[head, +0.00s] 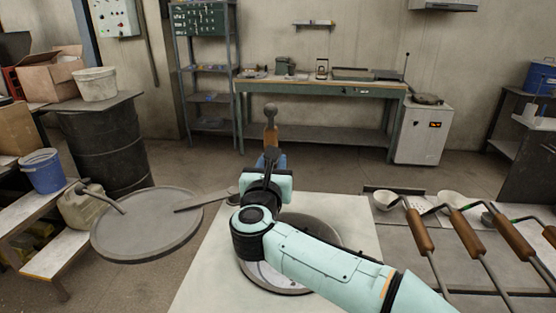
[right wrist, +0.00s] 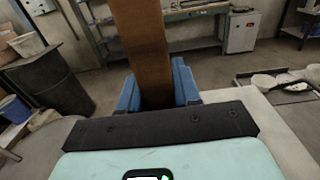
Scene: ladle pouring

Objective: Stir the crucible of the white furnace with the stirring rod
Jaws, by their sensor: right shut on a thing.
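My right gripper (head: 270,158) is shut on the brown wooden handle (head: 271,136) of the stirring rod, which has a grey ball at its top. In the right wrist view the blue fingers (right wrist: 157,88) clasp this handle (right wrist: 140,50) from both sides. The handle stands roughly upright. The white furnace (head: 355,222) is below, with the round grey crucible opening (head: 318,232) in its top. My right arm crosses over the opening and hides much of it. The rod's lower end is hidden, so I cannot tell whether it is in the crucible. My left gripper is not in view.
A round grey disc (head: 140,232) with a bar (head: 200,202) lies left of the furnace. Several ladles with wooden handles (head: 467,233) and pale bowls (head: 452,199) rest on a stand at the right. A dark drum (head: 105,148) stands at the left, a workbench (head: 315,87) behind.

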